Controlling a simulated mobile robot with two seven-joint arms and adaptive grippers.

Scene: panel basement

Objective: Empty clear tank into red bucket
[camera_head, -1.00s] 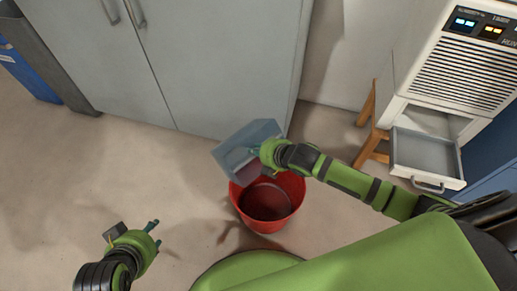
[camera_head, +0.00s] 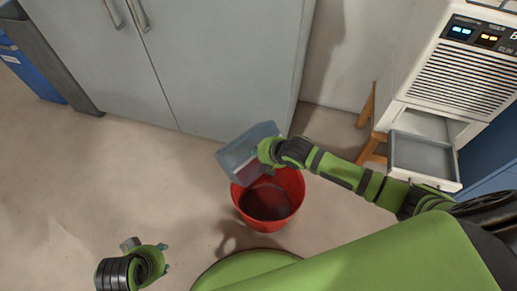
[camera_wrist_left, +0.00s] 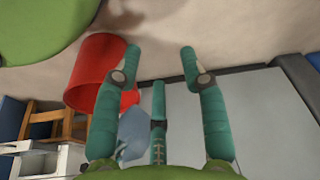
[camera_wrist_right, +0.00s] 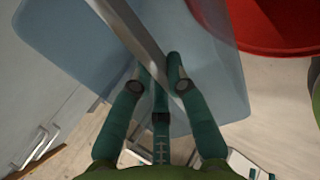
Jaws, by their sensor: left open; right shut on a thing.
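The clear tank (camera_head: 238,158) is a bluish see-through box, tilted over the rim of the red bucket (camera_head: 272,226). My right gripper (camera_wrist_right: 160,68) is shut on the tank's wall, and the tank (camera_wrist_right: 75,50) fills much of the right wrist view. The bucket stands on the floor in front of the grey cabinet, with its inside in shadow. Whether liquid is in the tank or bucket I cannot tell. My left gripper (camera_head: 165,257) is open and empty, low at the left and apart from the bucket. The bucket (camera_wrist_left: 92,72) also shows in the left wrist view.
A grey two-door cabinet (camera_head: 205,65) stands behind the bucket. At the right is a white machine with an open drawer (camera_head: 425,158) beside a wooden stool (camera_head: 371,130). A blue bin (camera_head: 30,75) stands at the far left. The floor at left is clear.

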